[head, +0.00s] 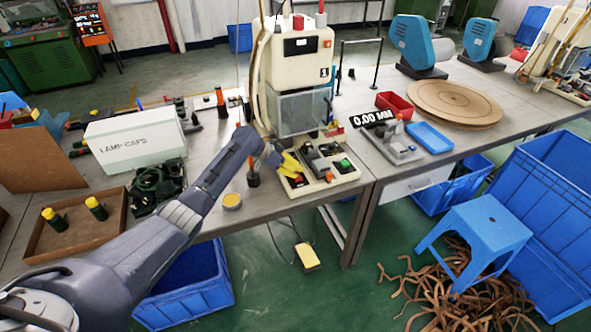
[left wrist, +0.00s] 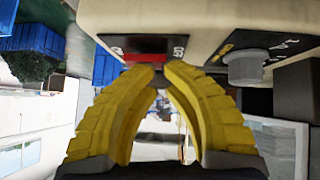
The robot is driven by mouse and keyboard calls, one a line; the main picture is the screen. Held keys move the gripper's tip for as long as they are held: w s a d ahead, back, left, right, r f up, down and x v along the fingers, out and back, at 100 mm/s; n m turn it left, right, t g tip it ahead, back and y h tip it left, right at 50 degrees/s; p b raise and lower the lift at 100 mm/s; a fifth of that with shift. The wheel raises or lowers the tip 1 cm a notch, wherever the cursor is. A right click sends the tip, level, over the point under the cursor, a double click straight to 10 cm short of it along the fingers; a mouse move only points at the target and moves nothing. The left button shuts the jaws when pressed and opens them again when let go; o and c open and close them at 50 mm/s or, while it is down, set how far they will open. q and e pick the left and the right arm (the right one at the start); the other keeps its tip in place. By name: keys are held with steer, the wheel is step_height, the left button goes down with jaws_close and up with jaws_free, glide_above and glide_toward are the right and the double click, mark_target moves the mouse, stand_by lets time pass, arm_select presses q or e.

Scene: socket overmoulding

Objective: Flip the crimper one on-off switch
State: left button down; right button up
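The crimper (head: 300,60) is a tall cream machine at the back of the bench. Its cream control base (head: 347,178) reaches toward the bench's front edge. My left gripper (head: 291,168) has yellow fingers and is over the left end of this base. In the left wrist view, a red switch (left wrist: 147,57) on a black labelled plate sits just beyond the fingertips (left wrist: 159,72). The fingertips meet with nothing visible between them. They partly cover the switch; I cannot tell whether they touch it or which way it is set. My right gripper is not in view.
A grey knob (left wrist: 245,67) stands right of the switch in the left wrist view. The base also carries a green button (head: 343,165). A dark-handled tool (head: 252,174) and a yellow-topped tin (head: 232,201) stand left of the gripper. A white box (head: 135,140) is farther left.

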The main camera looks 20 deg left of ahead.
arm_select(q)
steer(key=shift+s+d+f, duration=0.55)
steer(key=shift+s, duration=0.25)
steer(key=shift+r, duration=0.15)
steer(key=shift+w+r, duration=0.1)
steer(key=shift+r, duration=0.2)
steer(key=r, duration=0.4)
steer(key=shift+w+a+r, duration=0.2)
steer(key=shift+a, duration=0.05)
steer(key=v, duration=1)
steer(key=shift+d, duration=0.1)
